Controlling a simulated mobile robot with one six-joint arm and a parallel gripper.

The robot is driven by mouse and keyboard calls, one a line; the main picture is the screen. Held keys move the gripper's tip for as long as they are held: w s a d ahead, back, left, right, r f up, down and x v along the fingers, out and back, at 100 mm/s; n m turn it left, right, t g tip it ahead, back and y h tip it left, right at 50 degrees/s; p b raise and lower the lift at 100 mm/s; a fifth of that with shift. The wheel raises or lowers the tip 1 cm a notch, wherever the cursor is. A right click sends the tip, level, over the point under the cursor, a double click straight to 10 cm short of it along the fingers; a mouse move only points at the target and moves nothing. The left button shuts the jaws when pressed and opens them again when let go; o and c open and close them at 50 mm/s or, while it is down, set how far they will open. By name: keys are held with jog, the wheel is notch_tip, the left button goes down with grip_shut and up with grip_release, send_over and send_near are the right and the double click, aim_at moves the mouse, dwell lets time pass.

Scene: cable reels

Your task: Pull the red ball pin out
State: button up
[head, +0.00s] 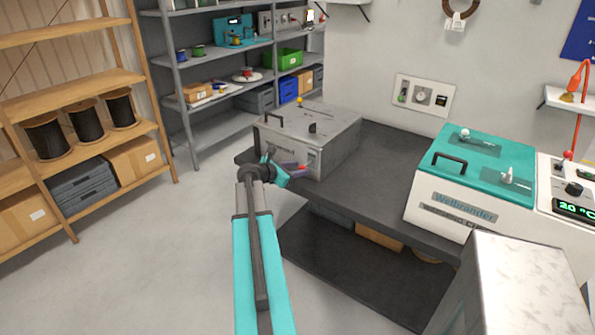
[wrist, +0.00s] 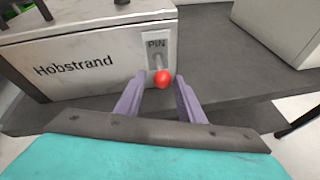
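In the head view the ball shows as a small red spot (head: 302,168) on the grey box (head: 335,143). My gripper (wrist: 162,92) is open, with its two purple fingers on either side of the red ball. Gaps seem to show between the ball and the fingers. In the head view my gripper (head: 296,169) is at the box's front, near the bench edge.
The box stands on a dark bench (head: 385,165). A teal-topped white machine (head: 455,190) stands to the right on it. Grey shelves (head: 215,125) and wooden shelves with cable reels (head: 85,125) stand to the left. The floor in front is clear.

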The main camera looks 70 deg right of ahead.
jog(key=shift+o, duration=0.2)
jog(key=shift+s, duration=0.15)
jog(key=shift+a, duration=0.1)
jog(key=b+v, duration=0.2)
jog(key=v, duration=1.1)
jog(key=shift+a, duration=0.2)
jog(key=shift+r, duration=0.1)
